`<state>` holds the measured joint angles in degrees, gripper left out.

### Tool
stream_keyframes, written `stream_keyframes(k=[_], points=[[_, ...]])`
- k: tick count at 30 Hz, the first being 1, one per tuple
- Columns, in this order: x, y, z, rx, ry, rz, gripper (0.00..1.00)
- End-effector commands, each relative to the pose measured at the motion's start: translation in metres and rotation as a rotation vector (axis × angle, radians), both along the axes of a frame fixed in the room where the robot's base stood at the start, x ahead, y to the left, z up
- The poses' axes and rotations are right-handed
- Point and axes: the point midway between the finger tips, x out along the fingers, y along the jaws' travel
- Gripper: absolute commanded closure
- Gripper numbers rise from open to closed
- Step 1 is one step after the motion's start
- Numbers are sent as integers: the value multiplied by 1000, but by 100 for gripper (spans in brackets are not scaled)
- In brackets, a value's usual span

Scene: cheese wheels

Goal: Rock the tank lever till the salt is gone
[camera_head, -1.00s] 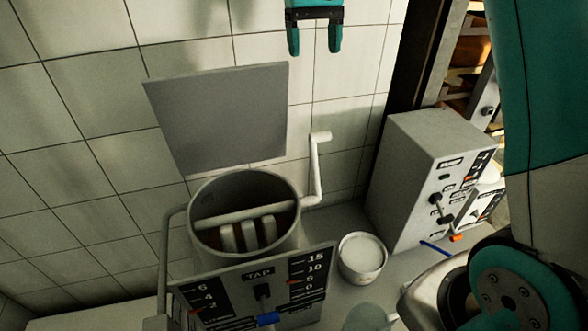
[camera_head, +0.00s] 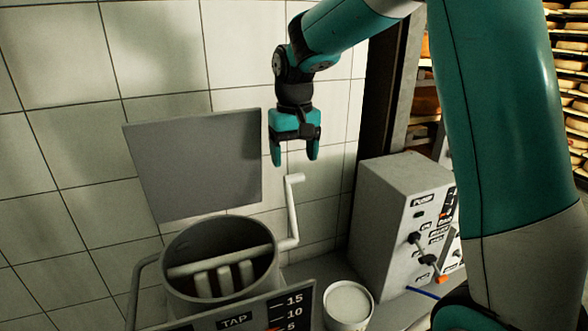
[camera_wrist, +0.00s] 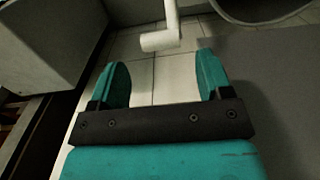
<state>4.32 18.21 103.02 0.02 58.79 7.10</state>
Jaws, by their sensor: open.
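The grey round tank (camera_head: 165,268) stands at the lower left in the head view, open at the top. A pale bar with several paddles (camera_head: 222,260) crosses its inside. A white crank lever (camera_head: 292,215) rises from its right side, ending in a short sideways grip. My gripper (camera_head: 294,161) points down just above that grip in the picture, open and empty. In the wrist view the lever's grip (camera_wrist: 160,41) shows beyond and between the open fingers (camera_wrist: 163,66), apparently not touched. I cannot make out salt inside the tank.
A white-filled tub (camera_head: 348,300) stands right of the tank. A grey pump box (camera_head: 395,215) with switches stands further right. A grey panel (camera_head: 195,165) is on the tiled wall behind the tank. A labelled tap panel (camera_head: 255,312) fronts the tank.

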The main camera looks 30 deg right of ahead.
Motion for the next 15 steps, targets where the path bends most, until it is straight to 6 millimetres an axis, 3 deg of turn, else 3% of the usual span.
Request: stream_keyframes(k=[6,15], points=[[0,0,-34,1,3,0,28],[0,0,-46,0,-1,0,28]])
